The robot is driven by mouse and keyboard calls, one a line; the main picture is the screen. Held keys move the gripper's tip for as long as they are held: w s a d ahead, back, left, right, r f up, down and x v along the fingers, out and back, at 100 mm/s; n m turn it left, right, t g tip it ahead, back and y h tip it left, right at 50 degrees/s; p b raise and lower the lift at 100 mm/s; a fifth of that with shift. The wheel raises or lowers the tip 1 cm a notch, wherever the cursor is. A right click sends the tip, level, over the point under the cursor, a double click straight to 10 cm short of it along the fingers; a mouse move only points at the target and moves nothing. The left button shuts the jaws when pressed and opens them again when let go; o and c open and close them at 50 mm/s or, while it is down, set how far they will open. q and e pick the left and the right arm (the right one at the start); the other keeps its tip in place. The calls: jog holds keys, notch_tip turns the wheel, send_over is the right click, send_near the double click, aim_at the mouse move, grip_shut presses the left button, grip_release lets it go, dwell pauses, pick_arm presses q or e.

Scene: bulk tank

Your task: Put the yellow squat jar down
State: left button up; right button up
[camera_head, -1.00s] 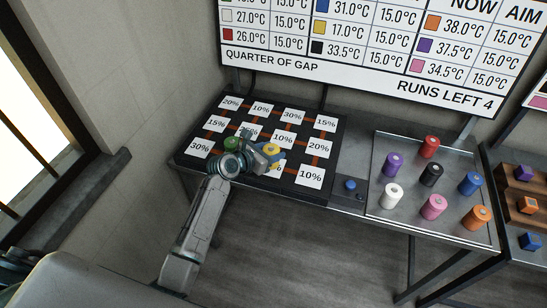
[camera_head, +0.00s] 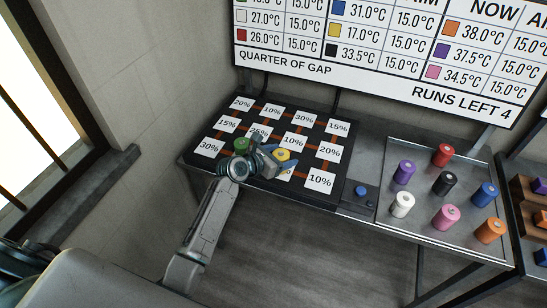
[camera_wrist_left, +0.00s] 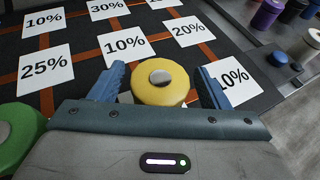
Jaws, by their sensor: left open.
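The yellow squat jar (camera_head: 282,155) stands upright on the black board of percent cards, below a 10% card. It covers most of the card under it, so I cannot read that card. My left gripper (camera_head: 277,159) is open around the jar. In the left wrist view the yellow jar (camera_wrist_left: 160,84) sits between the two blue fingers of the left gripper (camera_wrist_left: 160,72), with a gap on each side. My right gripper is not in view.
A green jar (camera_head: 242,145) stands close to the left gripper; it also shows in the left wrist view (camera_wrist_left: 14,138). A blue button (camera_head: 360,190) is right of the board (camera_head: 343,168). A metal tray (camera_head: 425,215) holds several coloured jars. A wall board lists temperatures.

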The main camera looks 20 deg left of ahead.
pick_arm(q)
jog(key=b+v, duration=0.1)
jog(key=v, duration=1.1)
